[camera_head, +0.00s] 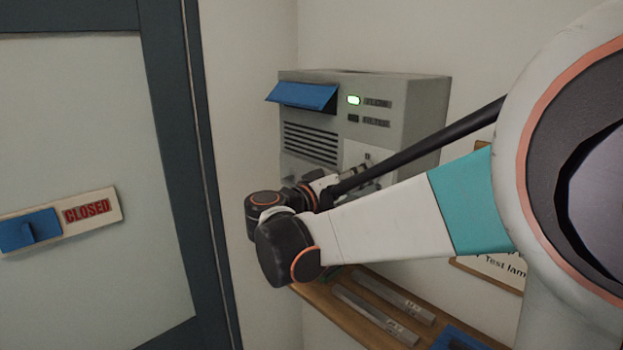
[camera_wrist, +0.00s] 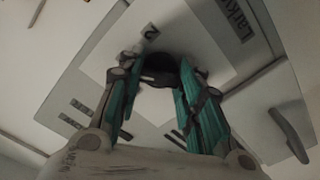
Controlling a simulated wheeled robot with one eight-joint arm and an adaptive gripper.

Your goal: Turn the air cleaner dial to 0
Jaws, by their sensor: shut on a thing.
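The air cleaner (camera_head: 425,105) is a grey box on the wall, with a blue flap, dark vent slats and a lit green lamp on its front. In the wrist view its dark round dial (camera_wrist: 160,72) sits on a pale plate, with a "2" printed beside it. My gripper (camera_wrist: 159,66) is shut on the dial, with a teal finger on each side. In the head view my arm hides the dial and most of the gripper. The dial's pointer and a 0 mark cannot be made out.
A wooden shelf (camera_head: 345,318) below the air cleaner holds labelled grey bars and a blue object (camera_head: 460,340). A door at left bears a "CLOSED" sign (camera_head: 87,210) with a blue slider (camera_head: 30,230). A "Test lamp" sign (camera_head: 500,268) is partly behind my arm.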

